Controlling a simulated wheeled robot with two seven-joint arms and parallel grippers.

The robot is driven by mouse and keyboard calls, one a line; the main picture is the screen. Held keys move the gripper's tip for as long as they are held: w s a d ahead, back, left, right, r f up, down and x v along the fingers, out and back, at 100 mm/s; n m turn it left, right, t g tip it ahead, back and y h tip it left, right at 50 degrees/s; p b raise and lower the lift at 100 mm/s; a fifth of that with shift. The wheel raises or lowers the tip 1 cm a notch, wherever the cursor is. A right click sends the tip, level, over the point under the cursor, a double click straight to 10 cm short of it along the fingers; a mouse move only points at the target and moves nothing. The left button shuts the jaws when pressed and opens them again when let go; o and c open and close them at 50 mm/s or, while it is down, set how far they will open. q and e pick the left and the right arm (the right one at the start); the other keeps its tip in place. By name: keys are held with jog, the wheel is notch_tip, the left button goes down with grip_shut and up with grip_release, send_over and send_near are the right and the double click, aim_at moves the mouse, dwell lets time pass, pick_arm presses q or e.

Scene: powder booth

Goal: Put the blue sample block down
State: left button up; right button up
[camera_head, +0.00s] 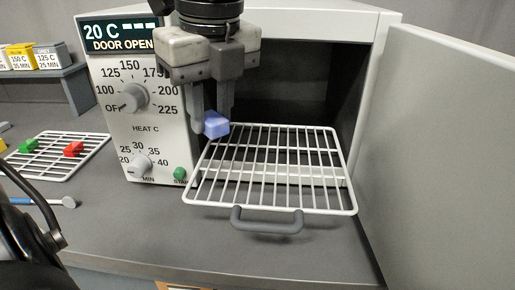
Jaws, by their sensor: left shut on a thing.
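The blue sample block (216,125) is held at the fingertips of my left gripper (212,120), which is shut on it. The gripper points down from the top of the head view. The block appears above the left rear part of the white wire oven rack (270,207); I cannot tell the exact gap between them. The rack is pulled out of the open oven (160,165) and looks empty. My right gripper is not in view.
The open oven door (440,150) stands at the right. Its panel reads 20 C, DOOR OPEN. At left, a white wire rack (60,172) holds a green block (29,146) and a red block (73,149). The rack's grey handle (267,226) juts toward me.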

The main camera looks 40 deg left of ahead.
pick_arm(q)
send_over(253, 168)
jog(key=f, duration=0.6)
jog(key=shift+s+d+f+p, duration=0.2)
jog(key=shift+s+p, duration=0.05)
jog(key=shift+p, duration=0.05)
jog(key=f, duration=0.3)
jog(key=shift+w+f, duration=0.1)
jog(key=shift+w, duration=0.1)
jog(key=shift+f, duration=0.15)
jog(key=shift+f+b, duration=0.3)
jog(key=shift+b, duration=0.05)
jog(key=o, duration=1)
jog(key=shift+r, duration=0.1)
